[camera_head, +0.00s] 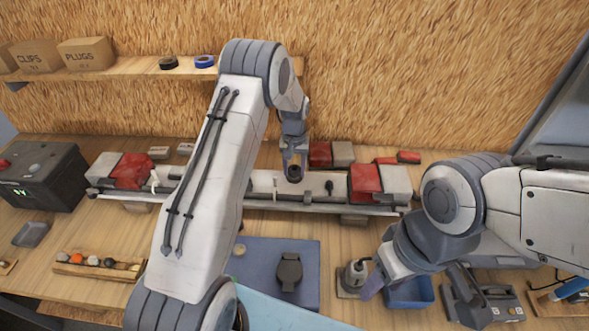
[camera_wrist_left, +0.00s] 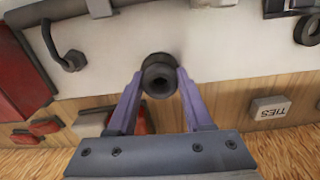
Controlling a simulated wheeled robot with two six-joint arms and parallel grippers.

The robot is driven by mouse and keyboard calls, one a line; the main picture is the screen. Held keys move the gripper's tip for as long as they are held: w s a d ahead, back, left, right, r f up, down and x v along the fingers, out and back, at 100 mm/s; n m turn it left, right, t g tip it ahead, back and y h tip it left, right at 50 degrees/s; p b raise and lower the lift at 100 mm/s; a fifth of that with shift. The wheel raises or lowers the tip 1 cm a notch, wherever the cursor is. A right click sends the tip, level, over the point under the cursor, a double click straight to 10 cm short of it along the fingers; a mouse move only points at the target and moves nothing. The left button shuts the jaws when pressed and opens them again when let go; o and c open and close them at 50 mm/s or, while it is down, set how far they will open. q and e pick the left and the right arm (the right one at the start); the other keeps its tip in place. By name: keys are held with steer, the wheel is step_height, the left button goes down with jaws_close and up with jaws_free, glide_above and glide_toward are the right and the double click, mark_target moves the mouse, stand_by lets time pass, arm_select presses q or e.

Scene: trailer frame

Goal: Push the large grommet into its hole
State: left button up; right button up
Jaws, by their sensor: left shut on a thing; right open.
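The large grommet (camera_wrist_left: 158,78) is a black rubber ring with a dark centre, held between the purple fingertips of my left gripper (camera_wrist_left: 158,92) in the left wrist view. In the head view my left gripper (camera_head: 295,168) points down at the white panel of the trailer frame (camera_head: 262,182), with the dark grommet (camera_head: 295,174) at its tips. The grommet appears close against the panel; whether it touches cannot be told. Its hole is not visible behind it. My right gripper (camera_head: 377,284) is open and empty, low at the right above the bench.
Red and white lamp blocks (camera_head: 366,182) sit on the frame, and a dark hook (camera_wrist_left: 70,58) sticks out of the panel. A blue mat (camera_head: 262,262), a blue bin (camera_head: 410,293) and a small metal can (camera_head: 355,275) are on the bench in front.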

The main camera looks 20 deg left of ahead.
arm_select(q)
steer(key=shift+s+f, duration=0.1)
steer(key=shift+f, duration=0.15)
steer(key=o, duration=1)
steer(key=shift+o, duration=0.2)
steer(key=shift+s+f, duration=0.1)
steer(key=shift+a, duration=0.15)
steer(key=shift+c, duration=0.8)
